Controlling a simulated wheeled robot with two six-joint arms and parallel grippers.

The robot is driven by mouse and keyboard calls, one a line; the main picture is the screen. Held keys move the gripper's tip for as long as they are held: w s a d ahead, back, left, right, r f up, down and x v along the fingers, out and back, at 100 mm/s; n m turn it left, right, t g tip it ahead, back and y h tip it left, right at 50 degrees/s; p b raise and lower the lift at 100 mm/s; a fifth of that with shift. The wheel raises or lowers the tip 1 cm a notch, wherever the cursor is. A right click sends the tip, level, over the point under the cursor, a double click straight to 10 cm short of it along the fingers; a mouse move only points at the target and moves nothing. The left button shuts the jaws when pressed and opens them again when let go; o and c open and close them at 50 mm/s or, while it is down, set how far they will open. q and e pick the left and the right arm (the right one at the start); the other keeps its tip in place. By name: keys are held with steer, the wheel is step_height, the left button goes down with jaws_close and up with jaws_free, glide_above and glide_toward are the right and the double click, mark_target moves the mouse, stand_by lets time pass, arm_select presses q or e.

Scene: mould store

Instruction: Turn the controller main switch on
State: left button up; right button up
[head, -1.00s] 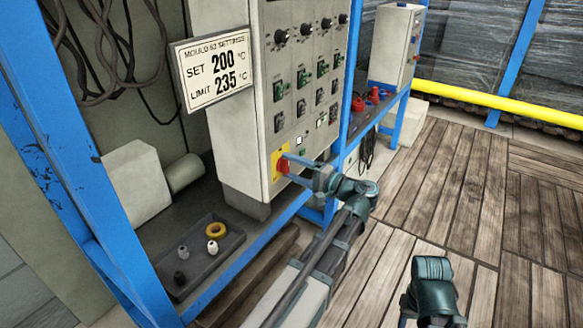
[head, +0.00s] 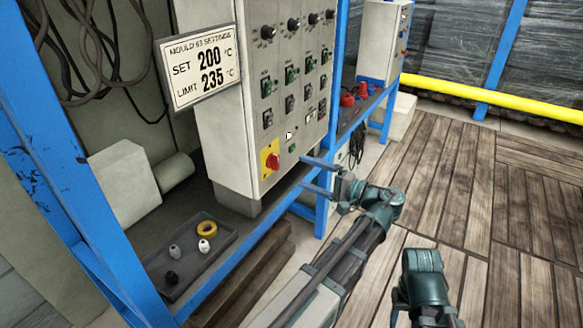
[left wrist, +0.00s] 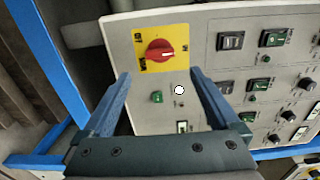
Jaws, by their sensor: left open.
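The main switch is a red rotary knob (head: 272,161) on a yellow plate (head: 265,152), low on the front of the grey controller cabinet (head: 222,130). In the left wrist view the knob (left wrist: 160,52) is uncovered, its grip lying roughly across the picture. The lettering on the plate is too small to read surely. My left gripper (head: 304,174) is open and empty, to the right of the knob and apart from it. In the left wrist view its fingers (left wrist: 160,75) point at the panel, with the knob just beyond and between the tips.
A white round lamp (left wrist: 179,90) and a green one (left wrist: 157,97) sit near the switch. Several toggles and dials fill the panel. A settings sign (head: 200,68) juts out at left. A dark tray (head: 195,258) with small parts lies below. Blue posts frame the bench.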

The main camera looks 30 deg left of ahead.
arm_select(q)
steer(key=d, duration=0.5)
steer(key=shift+s, duration=0.2)
steer(key=shift+f, duration=0.1)
steer(key=s+a+f+g+h, duration=0.1)
steer(key=s+f+h, duration=0.4)
steer(key=f, duration=0.4)
steer(key=s+f+h, duration=0.3)
steer(key=f+h, duration=0.4)
steer(key=f, duration=0.3)
steer(key=s+d+f+m+h, duration=0.15)
steer(key=s+d, duration=0.25)
steer(key=d, duration=0.5)
steer(key=s+d+f+m+h, duration=0.1)
steer(key=s+d+h, duration=0.2)
steer(key=d, duration=0.5)
step_height(320, 180, up, 29)
steer(key=p, duration=2.9)
steer(key=shift+s+d+r, duration=0.15)
steer(key=shift+s+d, duration=0.2)
steer(key=shift+s, duration=0.05)
